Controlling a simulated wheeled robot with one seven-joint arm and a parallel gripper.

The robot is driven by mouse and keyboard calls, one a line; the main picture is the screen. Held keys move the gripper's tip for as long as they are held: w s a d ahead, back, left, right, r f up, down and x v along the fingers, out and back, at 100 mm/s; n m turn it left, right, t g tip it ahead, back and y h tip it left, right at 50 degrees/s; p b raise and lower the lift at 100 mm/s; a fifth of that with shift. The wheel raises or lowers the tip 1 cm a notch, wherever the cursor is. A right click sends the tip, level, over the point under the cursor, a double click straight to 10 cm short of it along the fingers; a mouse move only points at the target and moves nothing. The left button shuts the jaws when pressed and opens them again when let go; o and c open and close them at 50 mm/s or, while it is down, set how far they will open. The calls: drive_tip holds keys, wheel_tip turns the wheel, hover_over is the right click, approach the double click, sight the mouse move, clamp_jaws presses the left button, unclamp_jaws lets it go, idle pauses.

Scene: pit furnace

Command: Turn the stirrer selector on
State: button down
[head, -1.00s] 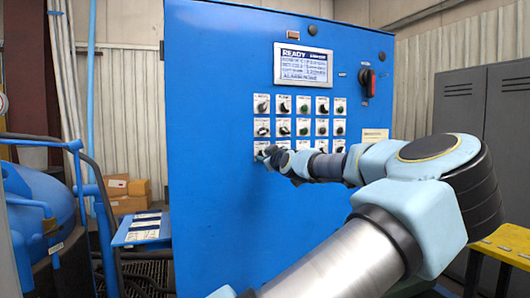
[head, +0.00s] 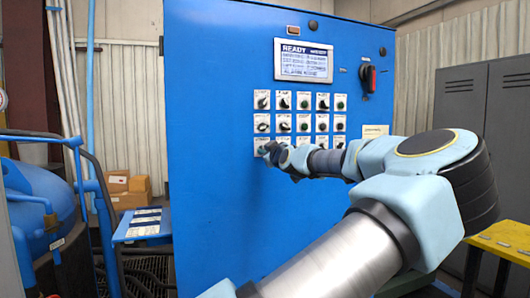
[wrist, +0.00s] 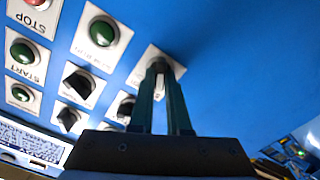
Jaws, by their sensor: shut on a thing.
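The blue control cabinet (head: 215,200) carries rows of switches and buttons on white plates. My gripper (head: 266,150) is at the leftmost control of the lowest row in the head view. In the wrist view my gripper (wrist: 162,75) is shut on a dark selector knob (wrist: 160,66) on a white plate. The fingers hide most of the knob and part of its label, so I cannot read its name or tell its setting.
Other selectors and green buttons (wrist: 102,31) sit close beside the fingers. A display reading READY (head: 303,60) and a red-handled switch (head: 367,80) are higher on the cabinet. A yellow bench (head: 505,240) stands at the right, a blue vessel (head: 45,205) at the left.

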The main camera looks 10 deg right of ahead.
idle(0.4)
drive_tip(key=m+b, duration=0.6)
drive_tip(key=m, duration=0.5)
drive_tip(key=shift+d+m, duration=0.15)
drive_tip(key=shift+m, duration=0.45)
drive_tip(key=c, duration=0.9)
unclamp_jaws()
drive_tip(key=shift+s+d, duration=0.1)
